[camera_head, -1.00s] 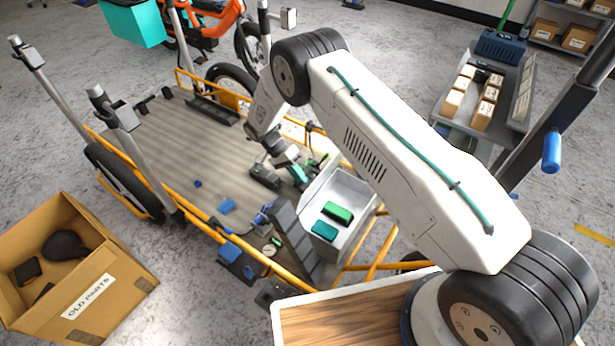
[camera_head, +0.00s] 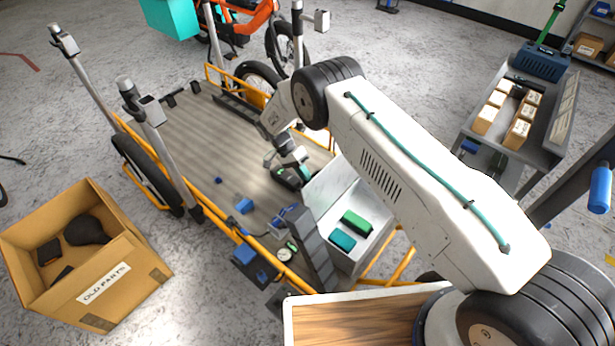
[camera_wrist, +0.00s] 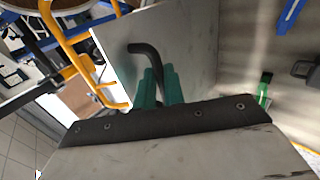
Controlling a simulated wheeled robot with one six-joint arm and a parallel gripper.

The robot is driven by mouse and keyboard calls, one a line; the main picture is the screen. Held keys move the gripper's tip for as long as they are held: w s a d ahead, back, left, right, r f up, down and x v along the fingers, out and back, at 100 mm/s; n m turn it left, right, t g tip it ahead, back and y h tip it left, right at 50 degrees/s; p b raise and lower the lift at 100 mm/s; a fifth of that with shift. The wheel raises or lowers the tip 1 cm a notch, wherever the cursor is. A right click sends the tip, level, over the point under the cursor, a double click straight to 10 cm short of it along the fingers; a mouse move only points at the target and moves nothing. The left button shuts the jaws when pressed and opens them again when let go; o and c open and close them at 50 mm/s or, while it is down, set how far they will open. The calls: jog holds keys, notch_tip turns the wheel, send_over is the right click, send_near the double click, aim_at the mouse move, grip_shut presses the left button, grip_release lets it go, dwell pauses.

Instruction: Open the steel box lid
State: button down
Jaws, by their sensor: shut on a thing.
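The steel box (camera_head: 347,263) stands on the near right part of the cargo deck with its inside in view. Its lid (camera_head: 328,187) is raised on the left side, a pale tilted panel. A green block (camera_head: 356,222) and a teal block (camera_head: 342,241) lie inside. My gripper (camera_head: 305,172) is at the lid's far side, partly hidden by the lid and arm. In the wrist view, its teal fingers (camera_wrist: 159,88) are shut on a dark bent handle (camera_wrist: 148,53) against the smooth steel lid (camera_wrist: 190,45).
The yellow-railed wooden deck (camera_head: 205,125) holds several small blue and dark parts. A cardboard box (camera_head: 128,255) of old parts stands at the lower left. A grey cart (camera_head: 478,137) with small cartons is at the right. A wooden-topped tray (camera_head: 350,318) is close in front.

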jog(key=shift+s+a+f, duration=0.1)
jog(key=shift+a+f, duration=0.1)
jog(key=shift+f, duration=0.1)
jog(key=c, duration=1.5)
grip_release()
jog(key=shift+a+f, duration=0.1)
jog(key=v, duration=0.8)
